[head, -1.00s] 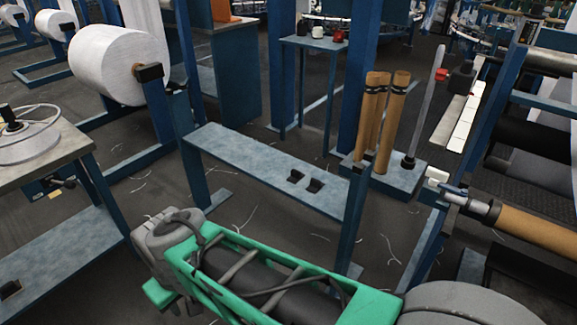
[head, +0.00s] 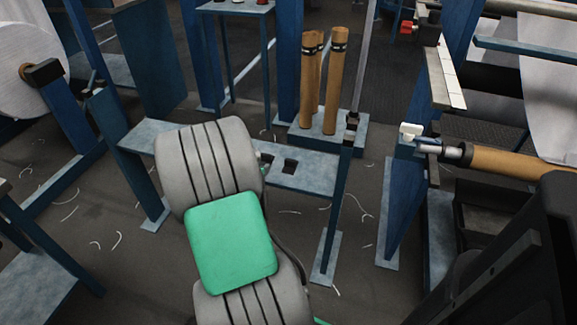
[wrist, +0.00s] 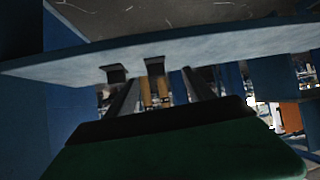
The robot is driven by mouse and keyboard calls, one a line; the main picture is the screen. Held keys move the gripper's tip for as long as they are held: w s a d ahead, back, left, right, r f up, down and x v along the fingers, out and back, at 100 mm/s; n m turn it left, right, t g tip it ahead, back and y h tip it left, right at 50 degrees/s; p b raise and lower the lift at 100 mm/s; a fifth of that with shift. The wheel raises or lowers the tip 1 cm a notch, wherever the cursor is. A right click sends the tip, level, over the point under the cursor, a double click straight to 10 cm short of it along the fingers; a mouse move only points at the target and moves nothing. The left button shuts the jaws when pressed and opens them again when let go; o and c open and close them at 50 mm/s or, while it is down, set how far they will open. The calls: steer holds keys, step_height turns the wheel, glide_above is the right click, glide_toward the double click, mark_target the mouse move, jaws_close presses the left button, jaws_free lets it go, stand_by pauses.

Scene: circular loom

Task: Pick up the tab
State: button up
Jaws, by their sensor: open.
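No piece is plainly marked as the tab. Two small black pieces stand on the blue-grey bench shelf (head: 315,174); one black piece (head: 291,166) shows in the head view, the other is mostly hidden by my arm. In the wrist view, which looks upside down, the black pieces (wrist: 115,73) are on the shelf (wrist: 215,47) beyond my fingers. My gripper (wrist: 161,85) is open and appears empty, pointing along the shelf.
Several tan tubes (head: 334,80) stand upright on a blue base (head: 352,133) behind the shelf. The tan roller (head: 520,163) and its blue frame are on the right. A large white roll (head: 18,65) is at the left. Floor between has loose white threads.

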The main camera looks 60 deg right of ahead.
mark_target(291, 159)
steer(key=s+d+h, duration=0.1)
steer(key=s+d, duration=0.1)
steer(key=s+d+f+m, duration=0.1)
steer(key=s+d, duration=0.2)
steer(key=s+d+f+g+h, duration=0.1)
steer(key=s+d, duration=0.1)
steer(key=shift+s+d+f+m+h, duration=0.2)
steer(key=shift+s+d+m+h, duration=0.1)
steer(key=shift+d+m, duration=0.1)
steer(key=b+x, duration=0.2)
steer(key=x, duration=0.5)
steer(key=shift+s+r, duration=0.1)
steer(key=shift+r, duration=0.2)
jaws_close()
step_height(291, 159, up, 10)
steer(key=p, duration=0.2)
steer(key=shift+p, duration=0.35)
steer(key=c, duration=0.6)
jaws_free()
jaws_close()
